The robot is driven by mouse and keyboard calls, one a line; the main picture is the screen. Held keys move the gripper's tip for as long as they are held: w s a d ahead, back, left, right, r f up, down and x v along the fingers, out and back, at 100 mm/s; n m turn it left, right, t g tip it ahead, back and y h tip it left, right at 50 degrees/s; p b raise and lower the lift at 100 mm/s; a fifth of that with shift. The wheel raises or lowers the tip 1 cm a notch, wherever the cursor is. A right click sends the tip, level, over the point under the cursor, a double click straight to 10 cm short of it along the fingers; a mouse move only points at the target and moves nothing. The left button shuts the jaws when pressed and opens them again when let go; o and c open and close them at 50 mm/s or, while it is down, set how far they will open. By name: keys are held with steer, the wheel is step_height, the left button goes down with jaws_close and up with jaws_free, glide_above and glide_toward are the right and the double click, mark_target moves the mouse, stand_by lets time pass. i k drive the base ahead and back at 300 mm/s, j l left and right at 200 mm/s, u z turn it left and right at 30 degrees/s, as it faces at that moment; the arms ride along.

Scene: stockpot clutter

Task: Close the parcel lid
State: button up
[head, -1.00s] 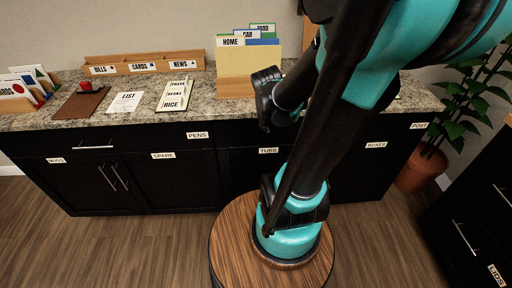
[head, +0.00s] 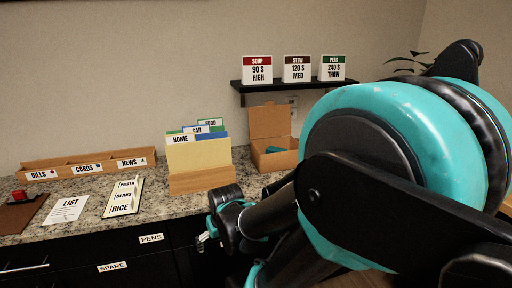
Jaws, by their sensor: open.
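The parcel appears to be the brown cardboard box (head: 272,160) on the counter, right of the file holder. Its lid (head: 269,120) stands raised at the back, and a teal item (head: 275,149) shows inside. My arm hides the counter to the right of the box. My gripper (head: 204,240) is in front of the counter edge, low and to the left of the box, apart from it. It is open, and I see nothing held in it.
A file holder with folders (head: 198,155) stands just left of the box. A black shelf (head: 292,86) with several cards hangs above and behind it. A sorter (head: 88,168), a list sheet (head: 68,209) and a notepad (head: 123,197) lie further left.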

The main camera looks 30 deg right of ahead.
mark_target(270, 120)
steer(key=i+j+z, duration=0.15)
steer(key=j+z, duration=0.15)
steer(key=z, duration=0.15)
steer(key=i+j+z, duration=0.1)
steer(key=j+z, duration=0.65)
steer(key=z, duration=0.15)
